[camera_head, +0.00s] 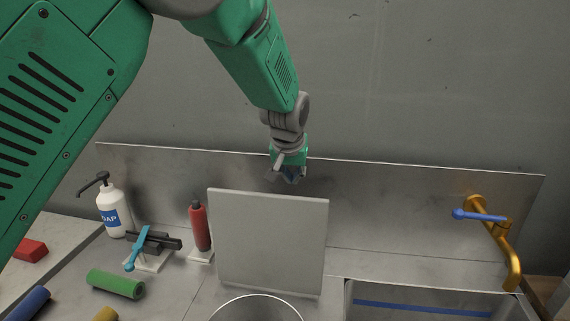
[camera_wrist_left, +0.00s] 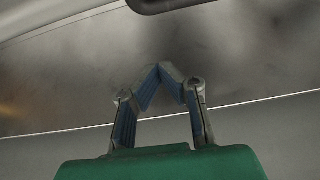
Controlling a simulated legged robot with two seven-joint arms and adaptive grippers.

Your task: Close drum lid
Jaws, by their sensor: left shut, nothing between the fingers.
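The drum lid (camera_head: 270,242) is a square grey panel standing upright behind the round drum (camera_head: 257,308), whose rim shows at the bottom edge of the head view. The drum's mouth is uncovered. My left gripper (camera_head: 289,178) is just above and behind the lid's top edge, in front of the metal backsplash. It is shut and empty. In the left wrist view its fingertips (camera_wrist_left: 162,70) meet. I cannot tell whether it touches the lid. My right gripper is not in view.
A soap bottle (camera_head: 112,208), a red bottle (camera_head: 199,227), a blue-handled fixture (camera_head: 145,248) and a green cylinder (camera_head: 115,283) stand or lie left of the lid. A brass tap (camera_head: 505,250) hangs over a sink (camera_head: 430,296) at right. The backsplash (camera_head: 400,205) is close behind the gripper.

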